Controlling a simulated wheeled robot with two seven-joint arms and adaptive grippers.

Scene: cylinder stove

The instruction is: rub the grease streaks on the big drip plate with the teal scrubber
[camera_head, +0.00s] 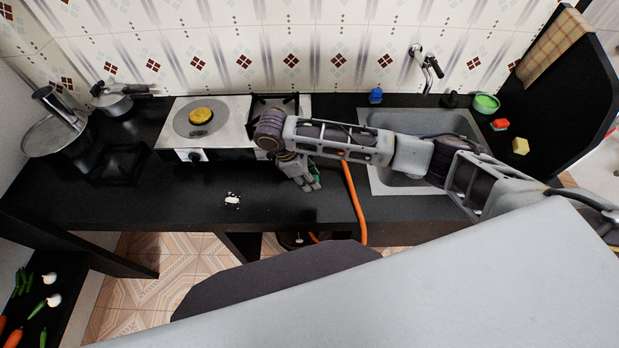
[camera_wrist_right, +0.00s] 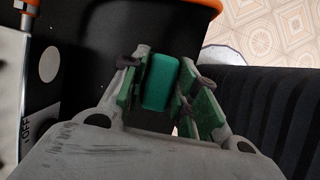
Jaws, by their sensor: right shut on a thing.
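My right gripper (camera_head: 308,183) is over the front part of the black counter, in front of the stove. In the right wrist view the gripper (camera_wrist_right: 166,92) is shut on the teal scrubber (camera_wrist_right: 160,82), a small rounded block between its green-padded fingers. The stove (camera_head: 232,111) has a white top. A round grey plate (camera_head: 182,124), apparently the big drip plate, lies on its left side, with a yellow round piece in its middle. The scrubber is well to the right of and nearer than this plate. Grease streaks cannot be made out. My left gripper is not in view.
My right arm crosses in front of the sink (camera_head: 385,183) and the stove's right part. An orange hose (camera_head: 354,200) hangs over the counter's front edge. Pots (camera_head: 50,137) stand at the left. A black-and-white patch (camera_head: 232,200) lies on otherwise clear counter.

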